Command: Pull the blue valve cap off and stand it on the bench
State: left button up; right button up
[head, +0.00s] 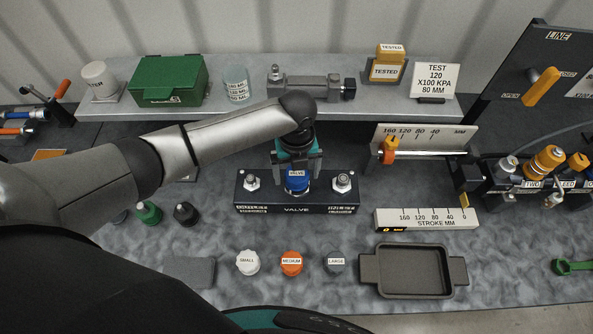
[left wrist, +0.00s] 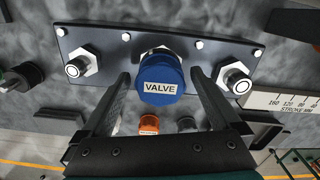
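The blue valve cap (head: 297,186), labelled VALVE, sits on the middle port of the dark valve block (head: 262,208). It also shows in the left wrist view (left wrist: 160,74). In the left wrist view the open fingers (left wrist: 160,78) flank the cap, with a narrow gap seeming to show on both sides. My right gripper is in neither view.
Small white (head: 247,262), orange (head: 291,263) and grey (head: 336,262) caps stand in front of the block. A dark tray (head: 458,271) lies at front right; a stroke gauge (head: 427,219) is right of the block. Bare bench shows between the block and the caps.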

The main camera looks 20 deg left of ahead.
pick_arm(q)
jog(key=shift+r, duration=0.1)
jog(key=c, duration=1.4)
